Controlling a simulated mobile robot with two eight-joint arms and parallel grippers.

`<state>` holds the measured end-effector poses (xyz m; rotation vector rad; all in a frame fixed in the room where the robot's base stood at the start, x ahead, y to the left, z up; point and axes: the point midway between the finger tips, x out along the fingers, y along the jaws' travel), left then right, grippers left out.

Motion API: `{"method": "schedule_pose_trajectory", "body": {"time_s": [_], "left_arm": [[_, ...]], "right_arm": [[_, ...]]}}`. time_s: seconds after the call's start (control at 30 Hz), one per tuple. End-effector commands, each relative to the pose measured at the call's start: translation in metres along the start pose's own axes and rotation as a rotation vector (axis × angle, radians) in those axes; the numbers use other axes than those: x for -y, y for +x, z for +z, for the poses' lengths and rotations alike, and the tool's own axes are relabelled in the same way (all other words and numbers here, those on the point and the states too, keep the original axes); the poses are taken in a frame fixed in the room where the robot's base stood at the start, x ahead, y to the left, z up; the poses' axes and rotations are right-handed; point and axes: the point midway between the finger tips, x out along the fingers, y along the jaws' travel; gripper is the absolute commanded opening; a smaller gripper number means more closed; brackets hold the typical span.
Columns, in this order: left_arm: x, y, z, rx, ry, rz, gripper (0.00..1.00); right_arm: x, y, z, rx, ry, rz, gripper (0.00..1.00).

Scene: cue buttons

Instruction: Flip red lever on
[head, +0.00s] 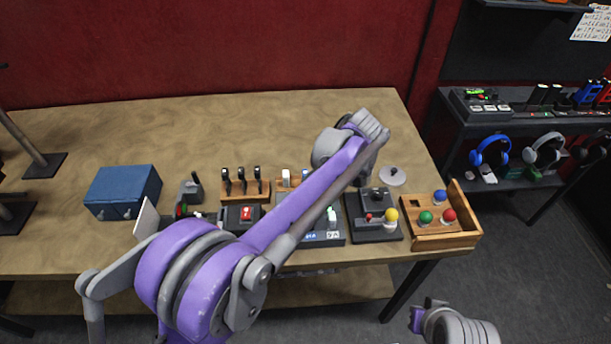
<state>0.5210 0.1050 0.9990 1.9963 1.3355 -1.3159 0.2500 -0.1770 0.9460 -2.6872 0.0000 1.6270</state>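A red switch (246,213) sits on a dark box in the front row of devices on the table, left of my purple forearm. A small red knob (369,217) shows on a dark panel (376,236) further right; I cannot tell which red part is the lever, or its setting. My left arm reaches across the table from lower left to upper right. My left gripper (369,170) is beyond the panel at the arm's far end, pointing down, its fingers mostly hidden by the arm. Part of my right arm shows at the bottom right edge, without a clear gripper.
A wooden tray (471,237) with red, green and blue balls stands at the right table edge. A blue box (124,190) stands at the left. Black levers on a wooden block (245,188) stand behind the red switch. The table's back half is clear.

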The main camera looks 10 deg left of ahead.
Motion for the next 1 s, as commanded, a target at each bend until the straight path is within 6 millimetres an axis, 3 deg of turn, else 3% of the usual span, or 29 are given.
{"method": "schedule_pose_trajectory", "body": {"time_s": [1.0], "left_arm": [[0.0, -0.015, -0.005, 0.002, 0.001, 0.002, 0.0]], "right_arm": [[0.0, -0.009, -0.01, -0.009, 0.0, 0.0, 0.0]]}}
